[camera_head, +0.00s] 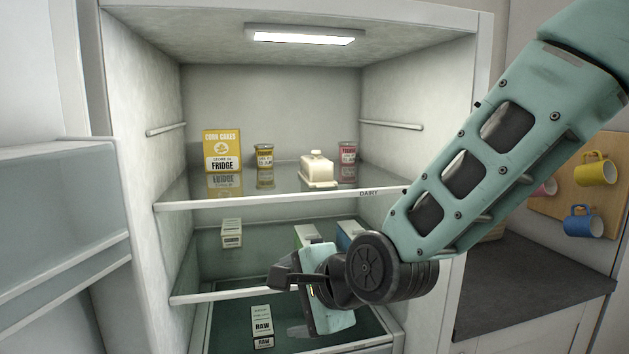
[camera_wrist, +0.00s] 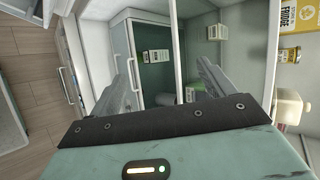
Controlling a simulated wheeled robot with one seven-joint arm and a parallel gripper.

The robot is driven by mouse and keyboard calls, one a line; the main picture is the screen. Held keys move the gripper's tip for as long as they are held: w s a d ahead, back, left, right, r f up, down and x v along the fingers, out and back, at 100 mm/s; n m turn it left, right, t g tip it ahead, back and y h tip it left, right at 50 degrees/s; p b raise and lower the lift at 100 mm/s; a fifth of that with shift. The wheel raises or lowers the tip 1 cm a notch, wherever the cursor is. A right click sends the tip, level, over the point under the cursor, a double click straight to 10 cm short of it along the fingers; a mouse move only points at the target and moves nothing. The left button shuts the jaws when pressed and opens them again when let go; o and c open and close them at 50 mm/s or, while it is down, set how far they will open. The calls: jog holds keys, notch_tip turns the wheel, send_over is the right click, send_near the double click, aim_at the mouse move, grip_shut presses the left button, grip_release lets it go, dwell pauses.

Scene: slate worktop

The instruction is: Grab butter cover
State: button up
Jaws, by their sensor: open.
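The butter cover (camera_head: 317,165) is a cream-white lid with a small knob on top. It sits on a pale butter dish (camera_head: 319,184) on the upper fridge shelf, right of the middle, near the word DAIRY. The cover also shows at the right edge of the wrist view (camera_wrist: 289,108). My gripper (camera_head: 284,277) is in front of the fridge, lower than the upper shelf and apart from the cover. In the wrist view its two fingers (camera_wrist: 168,75) are spread with nothing between them.
The upper shelf (camera_head: 280,199) also holds a yellow corn cakes box (camera_head: 222,150), a yellow jar (camera_head: 264,156) and a red-labelled jar (camera_head: 347,160). Cartons stand on the lower shelf, with a RAW package (camera_head: 262,326) below. The fridge door (camera_head: 62,225) stands open at left.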

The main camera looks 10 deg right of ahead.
jog(key=w+d+r+m+t+p, duration=0.2)
jog(key=w+d+r+m+t, duration=0.2)
jog(key=w+r+m, duration=0.4)
jog(key=m+t+h+p, duration=0.2)
jog(key=m+t+h, duration=0.3)
jog(key=m, duration=0.8)
send_near(323, 163)
jog(key=w+p, duration=0.1)
jog(key=w, duration=0.1)
jog(key=w+p, duration=0.2)
jog(key=w+r+p, duration=0.1)
jog(key=w, duration=0.1)
jog(key=shift+w+p, duration=0.15)
jog(key=shift+p, duration=0.2)
jog(key=shift+w+f, duration=0.15)
jog(key=shift+w, duration=0.45)
jog(key=w+p, duration=0.4)
jog(key=shift+w+a+f, duration=0.15)
jog(key=shift+w+f, duration=0.2)
jog(key=shift+w, duration=0.3)
jog(key=c, duration=1.1)
